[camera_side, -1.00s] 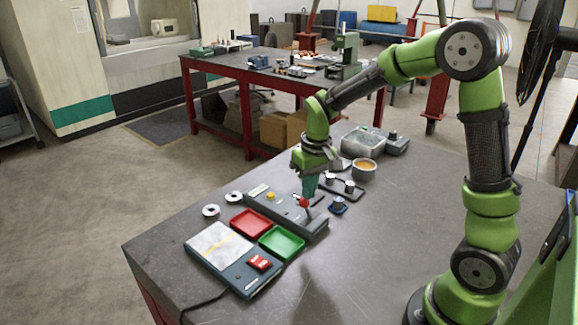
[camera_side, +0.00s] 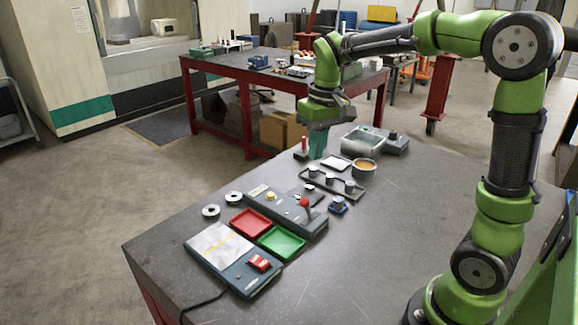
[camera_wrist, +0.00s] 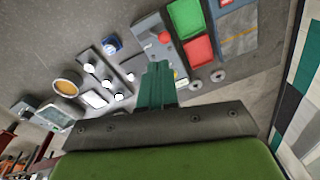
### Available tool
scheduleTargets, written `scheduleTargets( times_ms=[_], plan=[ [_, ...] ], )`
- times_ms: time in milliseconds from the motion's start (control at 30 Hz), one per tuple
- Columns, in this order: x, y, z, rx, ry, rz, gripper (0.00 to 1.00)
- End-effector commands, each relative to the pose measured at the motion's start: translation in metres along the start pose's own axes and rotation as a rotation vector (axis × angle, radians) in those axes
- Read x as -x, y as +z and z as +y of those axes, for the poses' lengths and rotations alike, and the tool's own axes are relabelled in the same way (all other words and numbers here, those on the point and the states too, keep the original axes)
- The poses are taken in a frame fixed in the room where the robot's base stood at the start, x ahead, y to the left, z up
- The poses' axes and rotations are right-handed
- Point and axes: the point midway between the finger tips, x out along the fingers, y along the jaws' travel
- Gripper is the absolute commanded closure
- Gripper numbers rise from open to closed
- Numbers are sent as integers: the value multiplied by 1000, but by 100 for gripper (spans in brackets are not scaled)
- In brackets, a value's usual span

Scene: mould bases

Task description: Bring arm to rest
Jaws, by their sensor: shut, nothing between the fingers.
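My gripper (camera_side: 318,146) hangs above the far part of the dark bench (camera_side: 350,270), with its teal fingers pointing down. The fingers are together and hold nothing. In the side view it is beyond the grey control box (camera_side: 290,212) with the red knob and near a small red-topped post (camera_side: 303,146). In the wrist view my gripper (camera_wrist: 158,70) shows its closed fingers in the middle of the picture, clear of the bench.
A red tray (camera_side: 250,223) and a green tray (camera_side: 281,242) lie beside the control box. A rack of small round parts (camera_side: 331,183), a cup of orange stuff (camera_side: 364,168) and a clear-lidded box (camera_side: 362,142) stand at the back. The bench's right front is clear.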

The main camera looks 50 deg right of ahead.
Motion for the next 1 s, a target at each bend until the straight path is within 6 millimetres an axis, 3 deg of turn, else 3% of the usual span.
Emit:
scheduleTargets(
  times_ms=[467,667,1000],
  plan=[
    [-4,-2,0,-26,-2,17,100],
    [-4,37,-16,-76,-75,128,100],
    [9,127,-44,-101,-251,392,100]
  ],
)
